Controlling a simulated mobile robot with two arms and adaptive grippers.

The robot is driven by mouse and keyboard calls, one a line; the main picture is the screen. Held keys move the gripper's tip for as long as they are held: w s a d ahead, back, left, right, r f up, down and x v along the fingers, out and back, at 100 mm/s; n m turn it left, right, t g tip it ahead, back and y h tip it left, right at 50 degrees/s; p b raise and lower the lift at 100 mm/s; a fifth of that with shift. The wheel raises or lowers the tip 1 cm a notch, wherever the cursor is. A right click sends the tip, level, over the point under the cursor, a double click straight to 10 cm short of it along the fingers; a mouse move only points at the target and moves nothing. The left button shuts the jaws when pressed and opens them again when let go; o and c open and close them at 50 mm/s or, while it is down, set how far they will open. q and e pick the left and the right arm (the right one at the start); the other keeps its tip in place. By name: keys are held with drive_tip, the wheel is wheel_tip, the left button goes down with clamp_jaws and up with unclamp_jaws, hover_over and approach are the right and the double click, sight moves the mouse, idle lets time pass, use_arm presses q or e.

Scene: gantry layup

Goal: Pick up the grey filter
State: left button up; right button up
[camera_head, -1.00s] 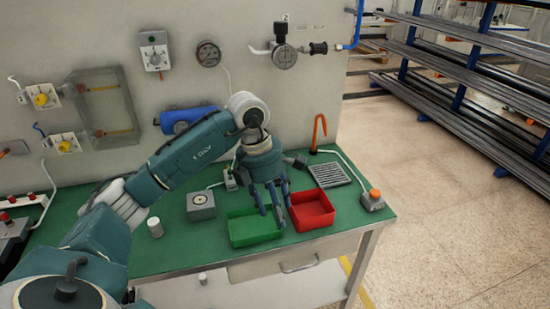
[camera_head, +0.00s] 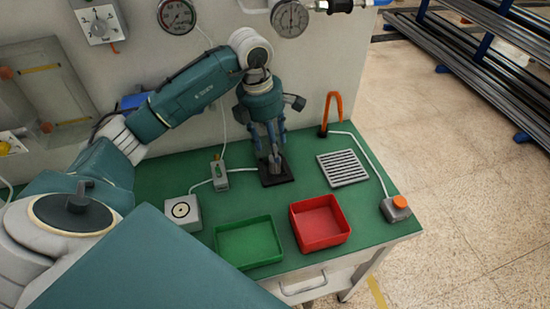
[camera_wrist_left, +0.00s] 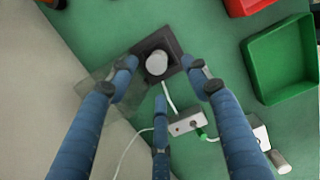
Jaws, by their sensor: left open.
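A round light-grey piece (camera_wrist_left: 156,63), which looks like the grey filter, stands on a dark square base (camera_head: 278,180) at the back of the green table. In the head view the fingers mostly hide it. My left gripper (camera_head: 271,145) points down above that base. In the left wrist view its spread fingers (camera_wrist_left: 157,78) are open around the round piece's outline, and I see no grip on it. Contact cannot be told. My right gripper is not in view.
A green tray (camera_head: 249,263) and a red tray (camera_head: 322,246) stand in front. A slotted grey plate (camera_head: 343,168), an orange hook (camera_head: 331,108) and a button box (camera_head: 396,209) are to the right. A small cabled box (camera_head: 219,176) is close left of the base. The wall is behind.

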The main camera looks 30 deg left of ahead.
use_arm(q)
drive_tip(key=shift+d+f, duration=0.15)
drive_tip(key=shift+f, duration=0.8)
drive_tip(key=f+p, duration=0.1)
drive_tip(key=f, duration=0.1)
drive_tip(key=w+f+p, duration=0.1)
drive_tip(key=f, duration=0.2)
drive_tip(key=shift+p, duration=0.35)
drive_tip(key=shift+w+f, duration=0.1)
drive_tip(key=shift+f, duration=0.25)
drive_tip(key=shift+c, duration=0.5)
drive_tip(key=c, duration=1)
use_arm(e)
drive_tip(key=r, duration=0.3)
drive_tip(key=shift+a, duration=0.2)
